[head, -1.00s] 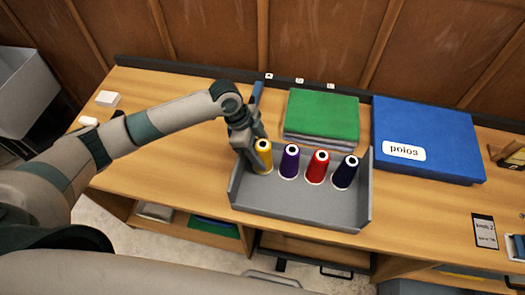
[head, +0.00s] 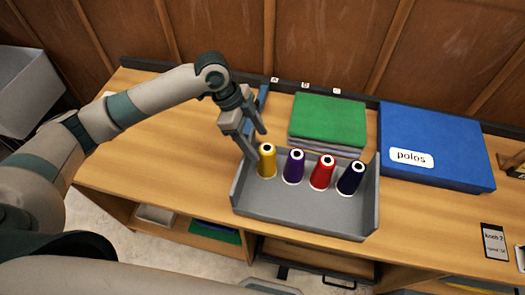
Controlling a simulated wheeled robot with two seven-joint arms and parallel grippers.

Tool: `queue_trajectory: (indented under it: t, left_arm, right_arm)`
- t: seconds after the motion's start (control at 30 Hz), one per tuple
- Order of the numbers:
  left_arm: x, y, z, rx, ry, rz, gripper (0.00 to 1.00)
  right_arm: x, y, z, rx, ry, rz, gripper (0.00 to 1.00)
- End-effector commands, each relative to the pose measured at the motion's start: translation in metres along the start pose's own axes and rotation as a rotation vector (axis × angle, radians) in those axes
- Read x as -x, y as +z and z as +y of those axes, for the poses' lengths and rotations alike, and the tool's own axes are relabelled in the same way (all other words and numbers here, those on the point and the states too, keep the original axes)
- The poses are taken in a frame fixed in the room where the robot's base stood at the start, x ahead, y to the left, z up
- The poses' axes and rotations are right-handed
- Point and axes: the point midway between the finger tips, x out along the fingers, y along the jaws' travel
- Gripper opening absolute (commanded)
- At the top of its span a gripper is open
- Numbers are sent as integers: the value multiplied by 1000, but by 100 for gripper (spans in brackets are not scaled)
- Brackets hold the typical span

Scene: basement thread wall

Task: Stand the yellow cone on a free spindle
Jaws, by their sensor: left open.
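The yellow cone (head: 267,163) stands upright at the left end of a row in the grey tray (head: 300,208). A purple cone (head: 293,168), a red cone (head: 322,174) and a dark navy cone (head: 350,179) stand to its right. My left gripper (head: 257,143) is open and empty, just above and to the left of the yellow cone's top. Its fingers look apart from the cone. My right gripper is not in view. I cannot make out any free spindle.
A folded green cloth stack (head: 328,119) lies behind the tray. A blue box labelled "polos" (head: 435,145) is at the back right. A small card (head: 494,241) lies at the right. The wooden bench (head: 160,165) is clear left of the tray.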

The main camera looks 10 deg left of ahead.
Motion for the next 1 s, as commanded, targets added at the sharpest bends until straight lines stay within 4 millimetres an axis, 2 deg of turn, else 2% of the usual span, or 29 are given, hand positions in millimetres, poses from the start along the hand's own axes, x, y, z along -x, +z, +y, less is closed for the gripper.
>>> queue_trajectory:
  t: [0.3, 0.5, 0.7, 1.0]
  left_arm:
    - [61, 1, -1, -2, -4, -1, 63]
    - [85, 0, 0, -1, -1, 0, 63]
    - [93, 0, 0, -1, 0, 1, 63]
    - [93, 0, 0, -1, 1, 1, 63]
  right_arm:
    - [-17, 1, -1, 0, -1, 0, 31]
    - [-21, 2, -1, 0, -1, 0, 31]
    - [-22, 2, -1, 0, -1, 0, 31]
    - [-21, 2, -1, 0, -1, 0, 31]
